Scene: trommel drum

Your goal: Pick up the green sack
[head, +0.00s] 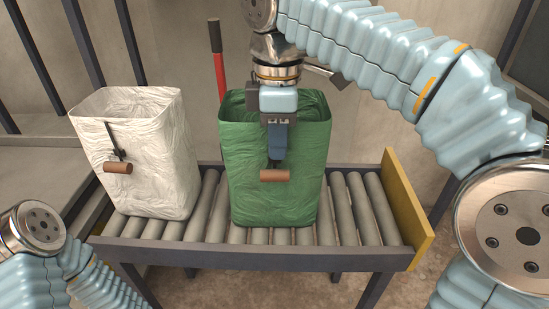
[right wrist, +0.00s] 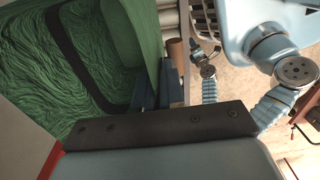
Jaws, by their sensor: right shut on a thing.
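The green sack (head: 275,190) stands upright on the roller conveyor, its top open, with a dark strap and a brown handle (head: 274,175) on its front. My right gripper (head: 277,150) reaches down over the sack's front rim and is shut on the green sack there. In the right wrist view, its blue fingers (right wrist: 150,97) are at the sack's rim, with the green inside (right wrist: 60,70) of the sack to the left. The jaws hide part of the rim and strap. My left arm shows at the lower left in the head view; its gripper is too small to judge in the right wrist view.
A white sack (head: 150,165) with a similar strap and handle stands on the conveyor (head: 250,258), left of the green one. A yellow end board (head: 405,210) closes the conveyor's right end. A red post with a dark top (head: 218,65) stands behind. Bare rollers lie right of the green sack.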

